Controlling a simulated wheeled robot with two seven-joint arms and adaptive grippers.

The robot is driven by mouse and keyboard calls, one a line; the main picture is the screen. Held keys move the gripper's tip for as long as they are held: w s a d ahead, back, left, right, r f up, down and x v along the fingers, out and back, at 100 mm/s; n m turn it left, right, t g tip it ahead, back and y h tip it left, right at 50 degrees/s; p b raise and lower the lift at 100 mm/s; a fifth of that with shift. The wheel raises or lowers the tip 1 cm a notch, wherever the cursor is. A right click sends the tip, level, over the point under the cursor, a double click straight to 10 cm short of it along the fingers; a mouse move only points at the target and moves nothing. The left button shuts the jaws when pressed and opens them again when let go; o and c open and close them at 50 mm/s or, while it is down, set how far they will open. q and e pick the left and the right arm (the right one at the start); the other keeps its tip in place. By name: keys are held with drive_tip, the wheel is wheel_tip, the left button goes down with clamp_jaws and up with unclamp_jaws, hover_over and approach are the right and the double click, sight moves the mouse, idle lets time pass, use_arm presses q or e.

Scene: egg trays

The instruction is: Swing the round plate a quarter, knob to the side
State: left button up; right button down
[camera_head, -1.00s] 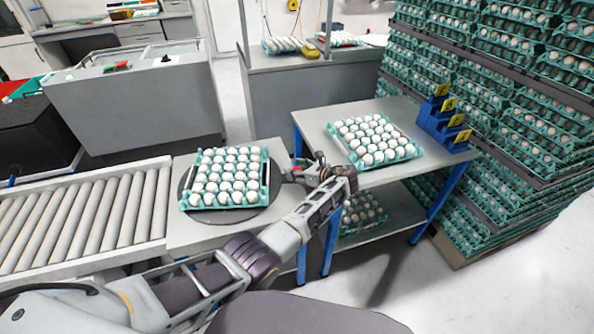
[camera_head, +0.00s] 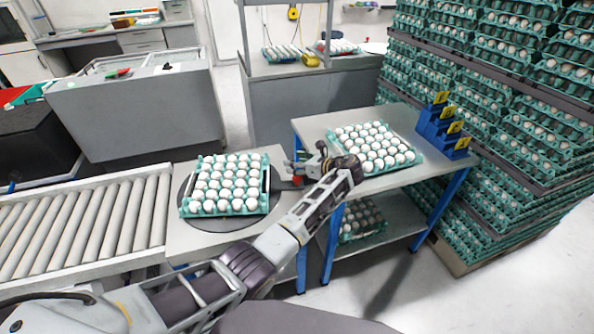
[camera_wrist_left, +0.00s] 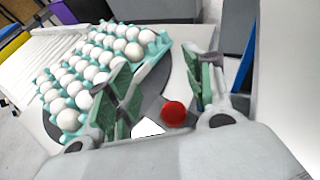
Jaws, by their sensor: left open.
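The dark grey round plate (camera_head: 225,224) lies flat on the left table. A teal egg tray (camera_head: 265,180) full of white eggs sits on it. The plate's red knob (camera_head: 297,180) is at its right side, close to my left gripper (camera_head: 305,168). In the left wrist view the red knob (camera_wrist_left: 174,112) lies between the two spread, green-padded fingers of my left gripper (camera_wrist_left: 165,92). The gripper is open, with gaps beside the knob. The plate (camera_wrist_left: 152,101) and tray (camera_wrist_left: 155,52) show behind the fingers. My right gripper is in neither view.
A roller conveyor (camera_head: 90,222) joins the left table on its left. A second table (camera_head: 385,115) on the right carries another egg tray (camera_head: 415,160) and a blue stepped holder (camera_head: 432,125). Tall stacks of egg trays (camera_head: 500,110) stand at the far right.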

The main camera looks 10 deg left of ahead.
use_arm(q)
drive_tip(key=shift+r, duration=1.45)
